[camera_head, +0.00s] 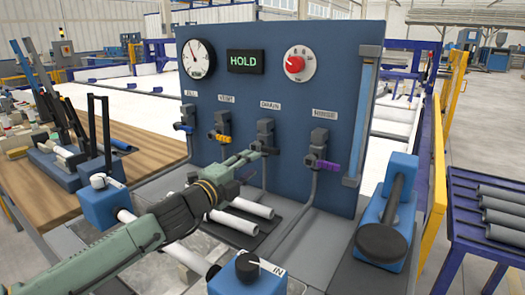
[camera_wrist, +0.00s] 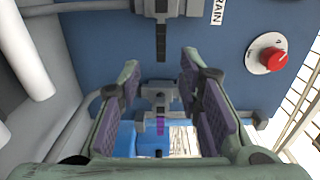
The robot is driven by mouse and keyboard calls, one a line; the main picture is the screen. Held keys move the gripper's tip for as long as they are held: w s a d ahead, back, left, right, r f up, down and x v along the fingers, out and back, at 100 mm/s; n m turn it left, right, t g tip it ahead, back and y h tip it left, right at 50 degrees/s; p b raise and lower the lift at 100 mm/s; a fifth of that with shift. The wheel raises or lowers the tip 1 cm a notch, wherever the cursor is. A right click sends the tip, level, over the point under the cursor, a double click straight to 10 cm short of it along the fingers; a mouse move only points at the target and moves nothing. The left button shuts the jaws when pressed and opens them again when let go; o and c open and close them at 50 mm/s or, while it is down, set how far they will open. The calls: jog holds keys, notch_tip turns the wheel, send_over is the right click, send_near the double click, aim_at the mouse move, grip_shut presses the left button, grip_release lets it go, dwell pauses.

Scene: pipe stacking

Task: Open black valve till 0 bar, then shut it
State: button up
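The black valve (camera_head: 266,148) is on the blue panel (camera_head: 338,95) under the DRAIN label, third from the left. In the wrist view its black handle (camera_wrist: 160,42) points down from the grey body, above and beyond my fingers. My gripper (camera_head: 250,164) is just in front of this valve; in the head view a finger overlaps part of it. The wrist view shows my gripper (camera_wrist: 166,95) open, with nothing between its padded fingers. The pressure gauge (camera_head: 198,58) is at the panel's upper left; its reading is too small to tell. A display (camera_head: 246,62) reads HOLD.
Blue (camera_head: 185,126), orange (camera_head: 220,136) and purple (camera_head: 326,165) valve handles flank the black one. A red knob (camera_head: 295,64) sits above. Pale pipes (camera_head: 240,215) lie below my gripper. Blue clamp blocks (camera_head: 105,200) and a wooden bench (camera_head: 150,145) stand at left.

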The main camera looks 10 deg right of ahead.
aim_at(270, 152)
jog(key=p+x, duration=0.2)
jog(key=x, duration=0.7)
jog(key=shift+w+d, duration=0.15)
jog(key=shift+d, duration=0.15)
grip_shut()
dwell(0.4)
